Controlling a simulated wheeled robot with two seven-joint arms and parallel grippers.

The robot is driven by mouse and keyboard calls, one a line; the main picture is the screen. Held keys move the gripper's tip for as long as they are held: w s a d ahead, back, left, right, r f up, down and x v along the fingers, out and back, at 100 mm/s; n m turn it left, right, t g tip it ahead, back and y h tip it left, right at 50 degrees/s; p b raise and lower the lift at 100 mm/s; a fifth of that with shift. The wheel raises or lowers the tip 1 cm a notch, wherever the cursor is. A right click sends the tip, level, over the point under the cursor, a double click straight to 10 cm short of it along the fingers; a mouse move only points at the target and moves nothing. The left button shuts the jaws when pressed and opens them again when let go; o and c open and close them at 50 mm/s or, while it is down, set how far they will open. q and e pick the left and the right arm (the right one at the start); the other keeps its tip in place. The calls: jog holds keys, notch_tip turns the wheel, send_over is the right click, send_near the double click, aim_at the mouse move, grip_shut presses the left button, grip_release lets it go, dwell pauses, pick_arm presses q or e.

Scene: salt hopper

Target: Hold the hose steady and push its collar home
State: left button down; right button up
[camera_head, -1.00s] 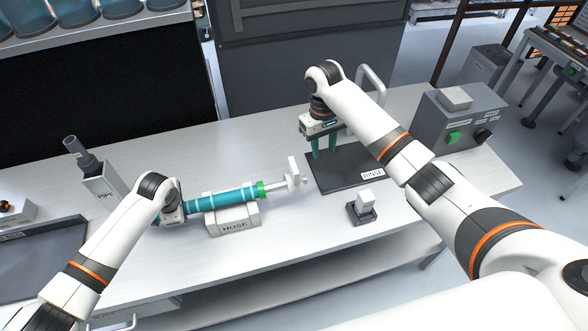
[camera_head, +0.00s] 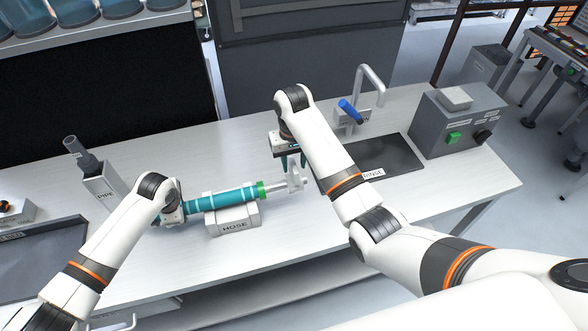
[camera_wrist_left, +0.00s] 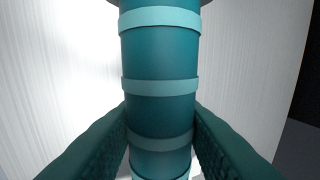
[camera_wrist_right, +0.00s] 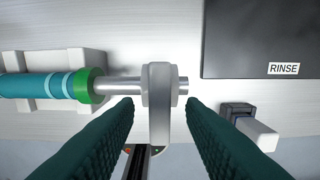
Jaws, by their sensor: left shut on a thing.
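The teal hose (camera_head: 222,200) lies in the white HOSE cradle (camera_head: 234,222). It also shows with its pale bands in the left wrist view (camera_wrist_left: 160,110). My left gripper (camera_head: 174,208) is shut on the hose at its left end. The green collar (camera_head: 262,190) is at the hose's right end, next to a metal spigot (camera_wrist_right: 122,86) held by a white post (camera_wrist_right: 160,92). My right gripper (camera_wrist_right: 161,106) is open and empty. Its fingers are on either side of the white post in the right wrist view, to the right of the collar. Contact cannot be told.
The dark RINSE tray (camera_head: 395,155) lies right of the spigot, with a tap (camera_head: 372,88) and a blue-handled thing (camera_head: 350,110) behind. A dark block with a white top (camera_wrist_right: 250,126) stands close by. A PIPE stand (camera_head: 100,185) and a grey button box (camera_head: 455,120) flank the bench.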

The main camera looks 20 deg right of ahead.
jog(key=shift+f, duration=2)
grip_shut()
